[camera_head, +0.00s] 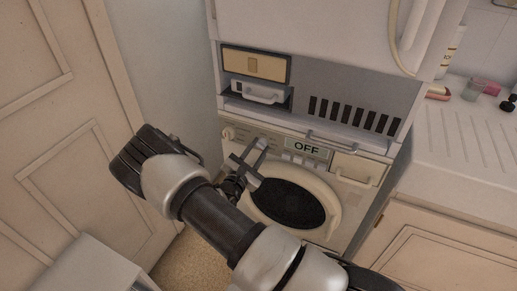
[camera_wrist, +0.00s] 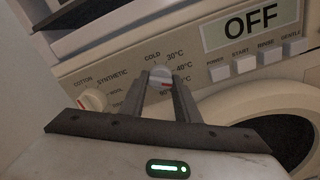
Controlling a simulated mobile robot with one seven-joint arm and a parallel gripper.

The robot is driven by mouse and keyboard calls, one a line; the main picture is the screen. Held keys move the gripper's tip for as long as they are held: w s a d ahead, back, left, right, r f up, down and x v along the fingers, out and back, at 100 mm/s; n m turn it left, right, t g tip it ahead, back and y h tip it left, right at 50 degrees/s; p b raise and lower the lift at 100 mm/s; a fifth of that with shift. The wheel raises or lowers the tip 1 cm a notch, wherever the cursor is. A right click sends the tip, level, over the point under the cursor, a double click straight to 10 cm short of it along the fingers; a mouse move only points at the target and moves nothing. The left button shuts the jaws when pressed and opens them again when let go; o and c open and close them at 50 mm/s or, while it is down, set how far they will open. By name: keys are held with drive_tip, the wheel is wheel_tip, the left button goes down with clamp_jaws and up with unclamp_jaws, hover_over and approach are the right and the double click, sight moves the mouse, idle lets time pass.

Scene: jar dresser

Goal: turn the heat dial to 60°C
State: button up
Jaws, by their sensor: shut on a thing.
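A 60 label below right is partly hidden by a finger. A small reddish mark shows low on the dial, toward that label; its exact alignment is hard to tell. My gripper (camera_wrist: 159,80) is shut on the dial, one finger on each side. In the head view my gripper (camera_head: 262,145) reaches the panel left of the display, and the dial is hidden there.
The display (camera_head: 308,148) reads OFF. A second dial (camera_wrist: 94,99) with fabric labels sits left of the heat dial. Push buttons (camera_wrist: 243,63) line up under the display. The round door (camera_head: 292,203) is below, and a towel-bar-like handle (camera_head: 345,141) runs above the panel.

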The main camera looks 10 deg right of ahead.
drive_tip(key=shift+m, duration=1.3)
drive_tip(key=o, duration=1)
drive_tip(key=shift+o, duration=0.2)
drive_tip(key=shift+s+a, duration=0.1)
drive_tip(key=shift+a, duration=0.05)
drive_tip(key=p+v, duration=0.1)
drive_tip(key=v, duration=1.6)
drive_tip(key=shift+r, duration=0.1)
